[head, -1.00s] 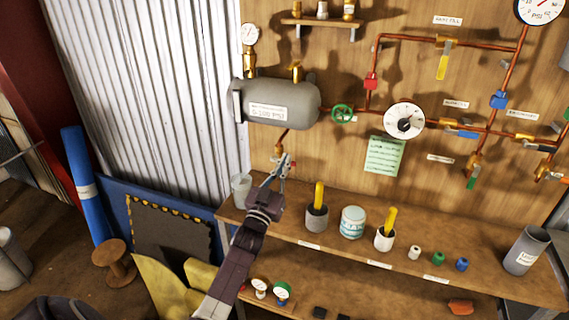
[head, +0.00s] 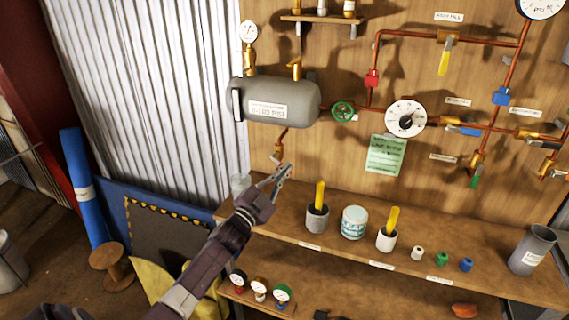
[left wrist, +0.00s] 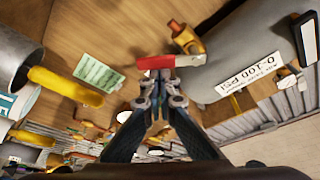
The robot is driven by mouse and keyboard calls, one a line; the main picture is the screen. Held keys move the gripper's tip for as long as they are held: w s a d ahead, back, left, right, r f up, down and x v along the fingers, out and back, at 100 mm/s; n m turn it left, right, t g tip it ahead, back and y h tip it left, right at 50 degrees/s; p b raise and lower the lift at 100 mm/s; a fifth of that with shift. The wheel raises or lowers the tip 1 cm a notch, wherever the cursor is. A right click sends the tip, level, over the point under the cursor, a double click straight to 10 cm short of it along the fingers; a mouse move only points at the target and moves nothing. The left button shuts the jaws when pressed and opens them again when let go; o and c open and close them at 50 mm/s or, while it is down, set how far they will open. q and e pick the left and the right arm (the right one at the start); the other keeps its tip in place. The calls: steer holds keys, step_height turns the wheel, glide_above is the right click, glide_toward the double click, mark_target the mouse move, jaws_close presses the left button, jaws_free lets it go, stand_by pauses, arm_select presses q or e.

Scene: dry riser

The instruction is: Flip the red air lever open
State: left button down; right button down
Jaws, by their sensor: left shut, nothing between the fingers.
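In the head view that brass valve (head: 278,150) hangs on a copper pipe under the grey air tank (head: 285,100); the lever cannot be made out there. My left gripper (head: 284,170) is shut and empty, just below the valve; it also shows in the left wrist view (left wrist: 155,82). Its fingertips are very near the lever; I cannot tell whether they touch it. My right gripper is not in view.
A grey cup (head: 317,220) with a yellow handle, a white can (head: 354,222) and small coloured caps stand to the right. A green note (head: 386,155) hangs on the panel.

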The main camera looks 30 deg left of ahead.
arm_select(q)
steer(key=shift+s+a+f+m+g+h+p, duration=0.1)
steer(key=shift+a+f+m+g+h+p, duration=0.3)
steer(key=shift+m, duration=1.35)
steer(key=shift+s+a+f+m+g+h+p, duration=0.15)
steer(key=shift+a+f+m+g, duration=0.4)
steer(key=shift+m, duration=1.15)
steer(key=shift+s+a+f+m+g+h+p, duration=0.15)
steer(key=shift+a+f+m+g+h, duration=0.3)
steer(key=shift+m, duration=1.3)
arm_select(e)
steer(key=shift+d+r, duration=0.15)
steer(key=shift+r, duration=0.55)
arm_select(q)
steer(key=shift+a+r, duration=0.1)
steer(key=shift+a, duration=0.05)
steer(key=shift+w, duration=0.1)
